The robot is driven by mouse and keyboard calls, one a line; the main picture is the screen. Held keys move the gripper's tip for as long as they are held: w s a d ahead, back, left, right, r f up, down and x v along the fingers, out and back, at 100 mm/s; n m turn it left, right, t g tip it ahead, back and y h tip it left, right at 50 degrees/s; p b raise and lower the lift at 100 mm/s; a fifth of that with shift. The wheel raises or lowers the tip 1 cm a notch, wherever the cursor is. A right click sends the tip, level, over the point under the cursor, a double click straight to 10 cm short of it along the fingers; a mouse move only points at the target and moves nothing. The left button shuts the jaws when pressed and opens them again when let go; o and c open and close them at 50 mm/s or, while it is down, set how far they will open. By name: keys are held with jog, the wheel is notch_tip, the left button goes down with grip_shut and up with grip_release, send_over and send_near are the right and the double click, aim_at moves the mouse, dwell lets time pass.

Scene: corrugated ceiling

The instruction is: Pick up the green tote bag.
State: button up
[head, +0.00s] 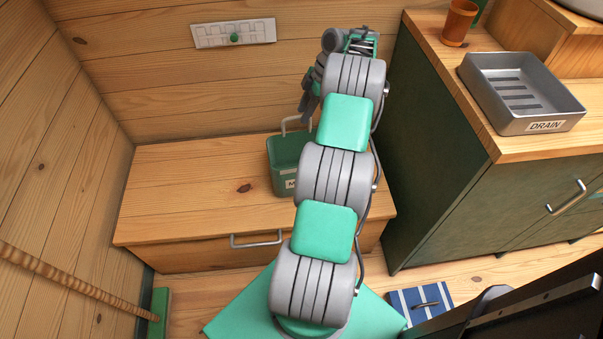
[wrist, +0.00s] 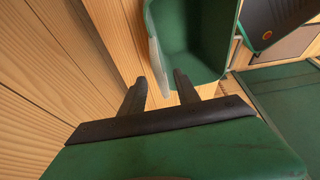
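The green tote bag (head: 284,160) stands upright on the wooden bench in the head view, with a pale handle (head: 289,122) on top and a partly hidden white label. My arm covers its right side. My gripper (head: 307,104) is above and behind it, partly hidden by my arm. In the wrist view the open green tote (wrist: 190,38) is at the top, empty where visible. My gripper (wrist: 160,76) shows two dark fingers apart. A pale strip at the tote's edge runs down toward the gap between the fingers; I cannot tell if they touch it.
The wooden bench (head: 180,195) has free room to the left. A dark green cabinet (head: 440,160) stands close on the right, bearing a grey drain tray (head: 540,80) and an orange cup (head: 459,22). A wooden wall with a white panel (head: 233,33) is behind.

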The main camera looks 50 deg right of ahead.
jog(key=f, duration=0.1)
jog(key=s+d+f, duration=0.1)
jog(key=f, duration=0.1)
jog(key=shift+b, duration=0.3)
jog(key=x, duration=0.2)
jog(key=b+x, duration=0.1)
jog(key=x, duration=0.3)
jog(key=shift+d+f+b, duration=0.15)
jog(key=shift+f+b, duration=0.2)
jog(key=shift+b, duration=0.05)
grip_shut()
jog(key=shift+w, duration=0.1)
dwell(0.4)
